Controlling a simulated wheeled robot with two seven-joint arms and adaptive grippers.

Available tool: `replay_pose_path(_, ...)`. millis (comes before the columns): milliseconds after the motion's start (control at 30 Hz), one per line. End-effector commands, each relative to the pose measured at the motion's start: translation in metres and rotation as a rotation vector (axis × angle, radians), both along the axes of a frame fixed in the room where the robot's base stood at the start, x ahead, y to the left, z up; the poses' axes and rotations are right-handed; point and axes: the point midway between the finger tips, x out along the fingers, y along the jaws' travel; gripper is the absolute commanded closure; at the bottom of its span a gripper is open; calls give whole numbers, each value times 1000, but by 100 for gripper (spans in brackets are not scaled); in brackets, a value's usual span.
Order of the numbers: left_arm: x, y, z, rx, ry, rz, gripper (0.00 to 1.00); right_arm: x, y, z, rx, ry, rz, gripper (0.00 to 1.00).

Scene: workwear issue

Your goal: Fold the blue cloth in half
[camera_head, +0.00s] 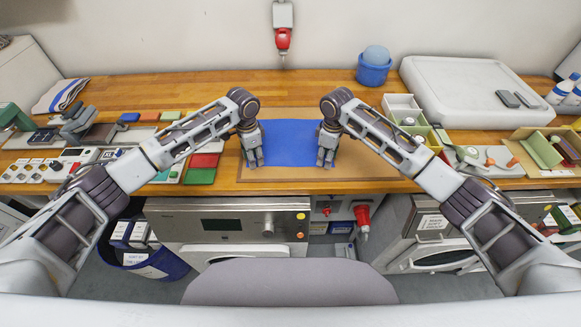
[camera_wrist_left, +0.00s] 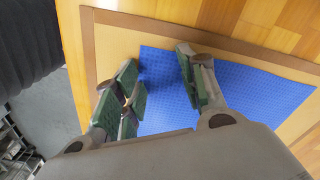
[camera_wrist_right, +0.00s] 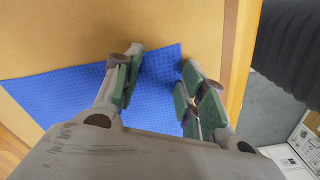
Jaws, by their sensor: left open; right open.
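The blue cloth (camera_head: 291,146) lies flat on a tan mat (camera_head: 360,172) in the middle of the wooden counter. My left gripper (camera_head: 253,160) is open at the cloth's left edge, pointing down. In the left wrist view the left gripper's fingers (camera_wrist_left: 160,90) stand apart around a corner of the cloth (camera_wrist_left: 258,97). My right gripper (camera_head: 326,158) is open at the cloth's right edge. In the right wrist view its fingers (camera_wrist_right: 158,82) stand apart over a corner of the cloth (camera_wrist_right: 70,92). Whether the fingertips touch the cloth cannot be told.
A striped folded towel (camera_head: 60,95) lies far left. Coloured blocks (camera_head: 202,168) lie left of the mat, and small trays (camera_head: 405,110) stand to its right.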

Motion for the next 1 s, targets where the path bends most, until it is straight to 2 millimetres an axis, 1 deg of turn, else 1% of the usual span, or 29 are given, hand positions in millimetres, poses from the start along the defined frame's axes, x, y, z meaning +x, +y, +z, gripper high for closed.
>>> replay_pose_path(667, 0, 0, -4, 0, 1, 0, 59, 0, 0, -4, 0, 0, 0, 59)
replay_pose_path(767, 0, 0, -4, 0, 1, 0, 64, 0, 0, -4, 0, 0, 0, 64)
replay_pose_path(1000, 0, 0, -4, 0, 1, 0, 79, 0, 0, -5, 0, 1, 0, 79)
